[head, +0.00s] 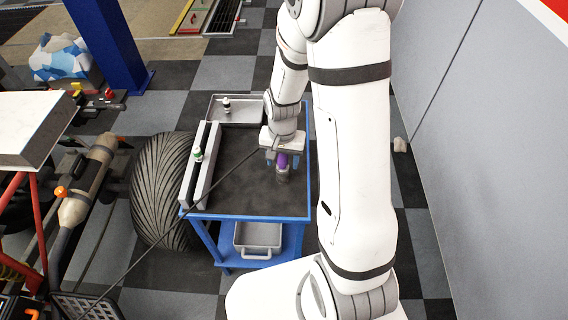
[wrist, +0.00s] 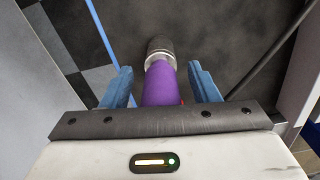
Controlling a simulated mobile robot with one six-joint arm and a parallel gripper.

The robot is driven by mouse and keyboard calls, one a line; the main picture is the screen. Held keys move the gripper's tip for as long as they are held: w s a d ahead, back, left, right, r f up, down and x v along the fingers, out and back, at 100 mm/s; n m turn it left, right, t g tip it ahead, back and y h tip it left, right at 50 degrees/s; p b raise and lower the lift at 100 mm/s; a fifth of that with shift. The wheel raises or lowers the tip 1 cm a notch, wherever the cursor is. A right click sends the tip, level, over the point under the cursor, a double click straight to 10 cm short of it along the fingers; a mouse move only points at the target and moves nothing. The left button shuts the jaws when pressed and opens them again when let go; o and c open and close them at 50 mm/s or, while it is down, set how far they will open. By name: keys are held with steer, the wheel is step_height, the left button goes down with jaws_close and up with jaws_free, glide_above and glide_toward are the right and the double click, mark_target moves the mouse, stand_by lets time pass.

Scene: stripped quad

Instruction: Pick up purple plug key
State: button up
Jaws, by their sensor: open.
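The purple plug key (head: 282,161) is on the dark top of the blue cart (head: 245,216), near its right side. It has a purple body and a metal end. In the wrist view the purple plug key (wrist: 160,84) lies between the two blue fingers of my gripper (wrist: 162,86), its metal end pointing away. A gap shows on each side between key and fingers. My gripper (head: 281,154) is open around the key from above. Part of the key is hidden by the gripper body.
A grey tray (head: 250,112) with a small bottle (head: 227,104) is at the cart's back. A grey rail (head: 207,177) with a green-topped bottle (head: 197,154) runs along the left. A large tyre (head: 160,185) stands left of the cart. A wall (head: 490,150) is at right.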

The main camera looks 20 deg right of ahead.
steer(key=shift+c, duration=0.2)
steer(key=c, duration=1.1)
